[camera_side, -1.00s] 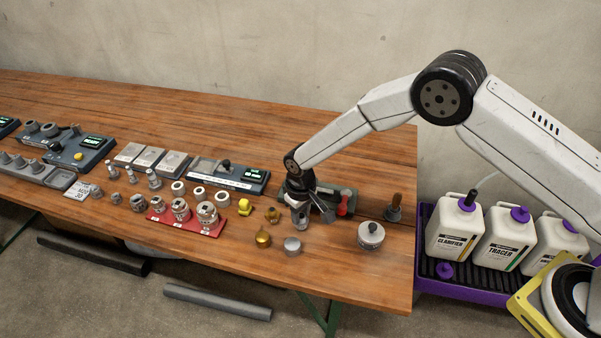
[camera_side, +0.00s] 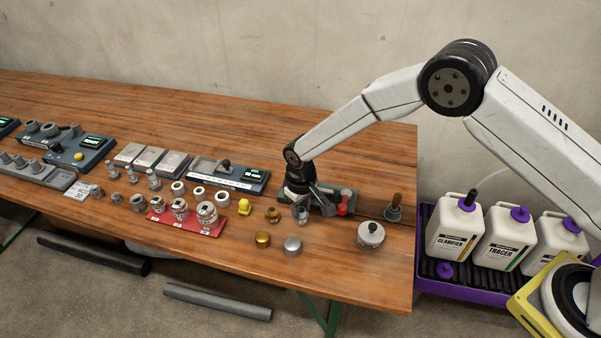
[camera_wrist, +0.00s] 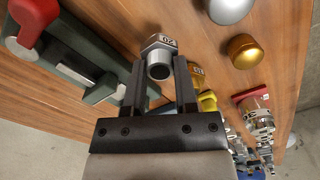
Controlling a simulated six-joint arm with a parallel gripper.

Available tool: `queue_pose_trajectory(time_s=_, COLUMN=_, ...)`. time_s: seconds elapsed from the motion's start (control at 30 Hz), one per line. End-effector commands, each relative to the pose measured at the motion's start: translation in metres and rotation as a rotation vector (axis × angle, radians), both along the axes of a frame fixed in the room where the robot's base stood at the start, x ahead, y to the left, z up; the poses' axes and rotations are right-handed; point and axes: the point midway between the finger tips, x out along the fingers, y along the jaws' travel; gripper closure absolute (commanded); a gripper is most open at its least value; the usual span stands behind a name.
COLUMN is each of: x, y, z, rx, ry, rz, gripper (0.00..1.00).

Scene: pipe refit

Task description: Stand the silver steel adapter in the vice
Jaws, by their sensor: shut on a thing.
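My gripper (camera_side: 304,201) is shut on the silver steel adapter (camera_wrist: 159,58). In the wrist view the adapter sits between the fingertips, its round open end facing the camera and a size mark on its collar. In the side view the adapter (camera_side: 300,213) shows small at the fingers, in front of the vice. The vice (camera_side: 345,196) is dark green with a red part at its right end. In the wrist view the vice (camera_wrist: 92,72) lies left of the fingers, apart from the adapter. My gripper partly hides the vice in the side view.
A brass adapter (camera_side: 272,215), a gold cap (camera_side: 262,239) and a silver cap (camera_side: 292,246) stand close by on the left and front. A round grey weight-like piece (camera_side: 370,235) and a wooden-handled tool (camera_side: 394,208) stand to the right. A red tray (camera_side: 187,222) holds several fittings.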

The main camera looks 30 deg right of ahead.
Motion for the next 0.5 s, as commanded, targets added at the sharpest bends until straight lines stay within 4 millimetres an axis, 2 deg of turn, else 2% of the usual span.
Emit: queue_pose_trajectory(time_s=0.5, x=0.0002, y=0.0001, z=0.0085, rx=0.0, ry=-0.001, rz=0.0, gripper=1.0)
